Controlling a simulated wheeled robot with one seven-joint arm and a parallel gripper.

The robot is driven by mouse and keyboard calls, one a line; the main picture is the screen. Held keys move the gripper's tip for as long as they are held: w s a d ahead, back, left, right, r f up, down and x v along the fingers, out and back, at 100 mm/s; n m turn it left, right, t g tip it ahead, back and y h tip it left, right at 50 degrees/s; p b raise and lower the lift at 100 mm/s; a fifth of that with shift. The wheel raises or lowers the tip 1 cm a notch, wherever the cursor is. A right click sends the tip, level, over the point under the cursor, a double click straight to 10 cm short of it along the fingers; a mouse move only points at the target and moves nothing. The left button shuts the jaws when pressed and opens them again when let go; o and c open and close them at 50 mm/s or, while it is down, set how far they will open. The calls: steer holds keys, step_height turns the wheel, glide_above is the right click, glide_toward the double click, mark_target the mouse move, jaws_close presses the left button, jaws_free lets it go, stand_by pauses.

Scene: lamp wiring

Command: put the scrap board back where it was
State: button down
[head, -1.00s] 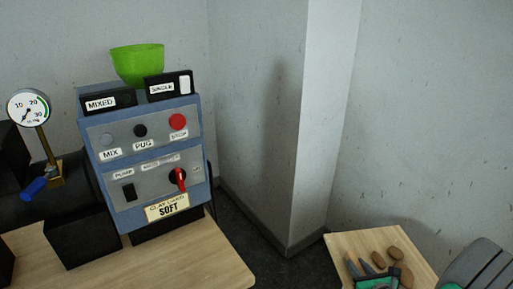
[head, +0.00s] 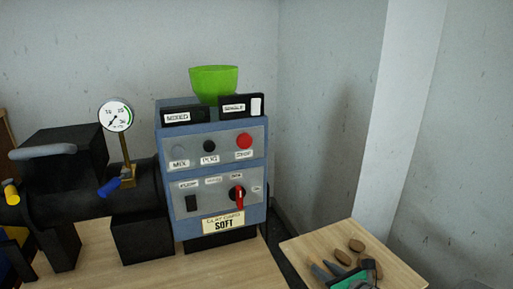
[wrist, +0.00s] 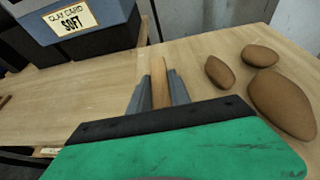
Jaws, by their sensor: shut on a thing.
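My gripper (wrist: 160,88) is shut on a thin, wood-brown piece (wrist: 158,62). It shows as a narrow upright strip between the grey fingers, seen edge-on, and looks like the scrap board; its face is hidden. In the head view my gripper (head: 330,269) is low at the right, at the small wooden table (head: 300,248). The held piece is hard to make out there. I cannot tell whether it touches the tabletop.
Several brown lumps lie right of my gripper, one of them large (wrist: 282,102). A blue control box (head: 212,170) with a green bowl (head: 213,82) on top stands on the bench (head: 105,272) at the left. A gauge (head: 116,115) and black machinery (head: 75,160) stand beside it.

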steer(key=a, duration=0.2)
steer(key=a+n+y, duration=0.1)
steer(key=shift+w+a+r, duration=0.15)
steer(key=shift+a+r, duration=0.15)
steer(key=shift+r+p, duration=0.6)
steer(key=shift+p, duration=0.15)
step_height(320, 180, up, 15)
steer(key=p, duration=2.1)
step_height(320, 180, up, 10)
steer(key=m+h, duration=0.2)
glide_above(310, 276)
steer(key=w, duration=0.2)
steer(key=shift+w+d+r+t, duration=0.1)
steer(key=shift+r+t, duration=0.05)
steer(key=shift+t, duration=0.25)
